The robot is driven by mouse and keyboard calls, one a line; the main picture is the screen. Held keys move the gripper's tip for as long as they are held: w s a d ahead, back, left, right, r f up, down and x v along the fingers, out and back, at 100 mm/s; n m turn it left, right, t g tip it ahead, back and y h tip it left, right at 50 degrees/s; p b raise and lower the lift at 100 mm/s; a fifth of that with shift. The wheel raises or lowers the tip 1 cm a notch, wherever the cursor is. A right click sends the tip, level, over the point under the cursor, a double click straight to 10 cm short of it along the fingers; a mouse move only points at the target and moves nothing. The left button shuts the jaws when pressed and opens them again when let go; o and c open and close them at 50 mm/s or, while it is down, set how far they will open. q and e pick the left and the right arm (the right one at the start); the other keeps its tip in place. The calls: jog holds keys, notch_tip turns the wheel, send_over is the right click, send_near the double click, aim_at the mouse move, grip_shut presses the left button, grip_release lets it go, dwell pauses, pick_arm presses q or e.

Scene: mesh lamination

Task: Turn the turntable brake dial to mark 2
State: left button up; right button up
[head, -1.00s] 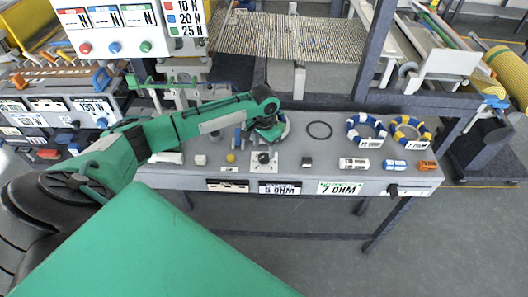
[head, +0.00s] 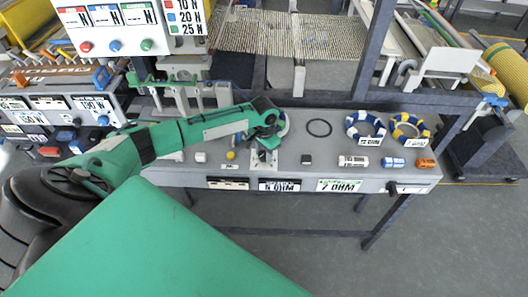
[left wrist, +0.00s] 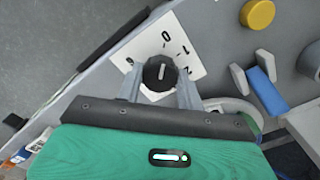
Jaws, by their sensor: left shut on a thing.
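The brake dial is a black round knob (left wrist: 158,77) with a white pointer line, on a white plate (left wrist: 190,50) printed with marks 0, 1 and 2. In the left wrist view the line points up, roughly toward the 0; the 1 and 2 lie further right. My left gripper (left wrist: 160,90) has one finger on each side of the knob and is shut on it. In the head view my left gripper (head: 264,154) reaches down over the plate on the grey bench, hiding most of the knob. My right gripper is not in view.
A yellow knob (left wrist: 258,14) and a blue part (left wrist: 267,90) between grey posts sit beside the plate. On the bench, a black ring (head: 319,128), a blue-white ring (head: 366,140) and a yellow-blue ring (head: 410,138) lie to the right.

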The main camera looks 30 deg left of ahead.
pick_arm(q)
jog(key=shift+r+m+p, duration=0.1)
jog(key=shift+m+p, duration=0.4)
jog(key=shift+m, duration=0.3)
jog(key=m+p, duration=0.1)
jog(key=m, duration=0.1)
jog(key=shift+m, duration=0.3)
jog(key=m, duration=0.2)
jog(key=shift+m+p, duration=0.3)
jog(key=shift+p, duration=0.1)
jog(key=m, duration=0.2)
jog(key=shift+m, duration=0.4)
jog(key=m, duration=0.7)
jog(key=shift+m, duration=0.6)
